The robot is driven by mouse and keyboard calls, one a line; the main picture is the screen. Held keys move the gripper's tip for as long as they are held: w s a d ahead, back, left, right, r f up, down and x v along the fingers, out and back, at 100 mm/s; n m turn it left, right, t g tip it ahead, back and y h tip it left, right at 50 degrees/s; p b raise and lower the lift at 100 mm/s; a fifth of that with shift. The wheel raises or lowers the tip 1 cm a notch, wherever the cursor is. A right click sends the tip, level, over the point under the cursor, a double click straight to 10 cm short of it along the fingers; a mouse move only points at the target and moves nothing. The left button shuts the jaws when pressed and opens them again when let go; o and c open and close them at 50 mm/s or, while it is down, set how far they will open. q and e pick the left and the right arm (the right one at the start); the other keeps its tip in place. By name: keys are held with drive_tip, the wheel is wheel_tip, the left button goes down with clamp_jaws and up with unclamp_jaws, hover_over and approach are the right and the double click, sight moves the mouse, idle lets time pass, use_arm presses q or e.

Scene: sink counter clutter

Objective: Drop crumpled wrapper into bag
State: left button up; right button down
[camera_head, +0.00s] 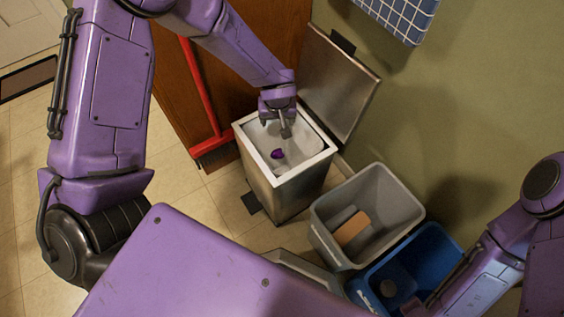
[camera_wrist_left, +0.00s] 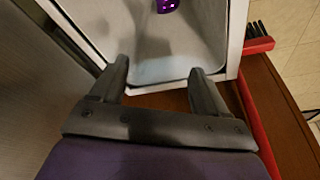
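A small shiny purple crumpled wrapper (camera_head: 277,154) lies inside the open steel pedal bin, against the pale grey lining that looks like a bag (camera_head: 308,141). The wrapper also shows at the top edge of the left wrist view (camera_wrist_left: 167,5), partly cut off. My left gripper (camera_head: 286,130) points down over the far side of the bin's mouth, apart from the wrapper. In the left wrist view its two fingers (camera_wrist_left: 160,78) are spread with nothing between them. My right arm shows at lower right in the head view, but its gripper is out of sight.
The bin's raised lid (camera_head: 338,85) stands just behind my left gripper. A red-handled broom (camera_head: 201,90) leans by the brown cabinet. A grey bin (camera_head: 385,205) holding a brown box (camera_head: 351,228) and a blue bin (camera_head: 432,262) stand to the right.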

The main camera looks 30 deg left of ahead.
use_arm(q)
drive_tip(key=p+v, duration=0.4)
drive_tip(key=v, duration=0.6)
drive_tip(key=shift+r, duration=0.3)
